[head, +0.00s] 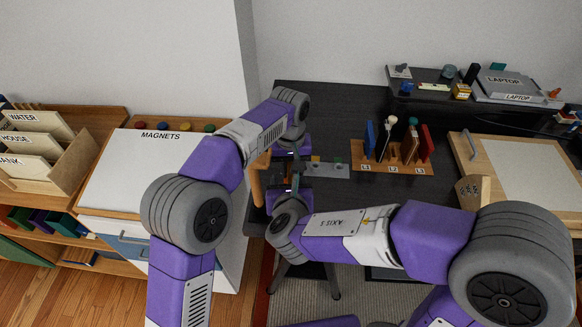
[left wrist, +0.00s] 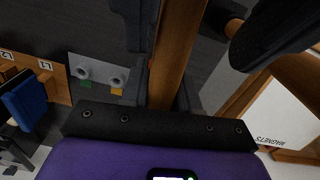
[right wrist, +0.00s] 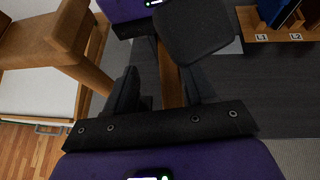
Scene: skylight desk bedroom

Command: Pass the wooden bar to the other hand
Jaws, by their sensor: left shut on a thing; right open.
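The wooden bar (left wrist: 176,50) is a long brown stick. In the left wrist view it runs between the fingers of my left gripper (left wrist: 165,88), which is shut on it. In the right wrist view the bar (right wrist: 172,85) passes between the spread fingers of my right gripper (right wrist: 165,92); whether either finger touches it I cannot tell. In the head view my left gripper (head: 291,154) is just beyond my right gripper (head: 289,186), close together. The arms hide most of the bar there.
An orange-brown wooden piece (head: 257,180) stands just left of the grippers, large in the right wrist view (right wrist: 75,50). On the dark desk (head: 330,98) are a grey plate (head: 325,170) and a labelled wooden rack (head: 375,163). A white-topped MAGNETS cabinet (head: 130,172) is at left.

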